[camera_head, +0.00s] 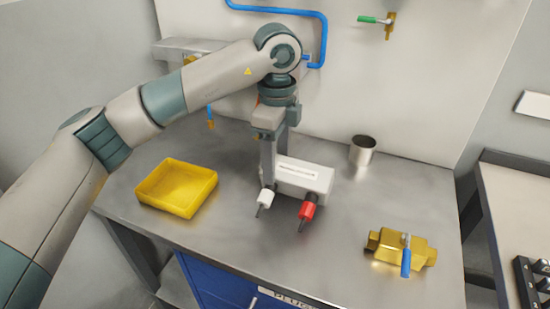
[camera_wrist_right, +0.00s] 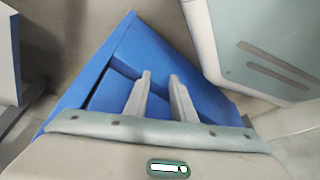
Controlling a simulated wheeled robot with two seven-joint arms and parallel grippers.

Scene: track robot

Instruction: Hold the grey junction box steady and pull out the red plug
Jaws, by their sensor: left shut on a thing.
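The light grey junction box (camera_head: 312,178) stands on the metal bench, with a label on its top. The red plug (camera_head: 308,209) sits in its front face at the right, with a dark cable end pointing forward. A white plug (camera_head: 265,198) sits in the front at the left. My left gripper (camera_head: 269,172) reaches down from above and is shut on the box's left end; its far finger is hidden. My right gripper (camera_wrist_right: 160,88) shows only in the right wrist view, its fingers apart with nothing between them, away from the box.
A yellow tray (camera_head: 152,200) lies left on the bench. A metal cup (camera_head: 362,150) stands behind the box to the right. A brass valve (camera_head: 418,250) with a blue handle lies at the front right. The blue cabinet (camera_wrist_right: 105,58) is beyond my right fingers.

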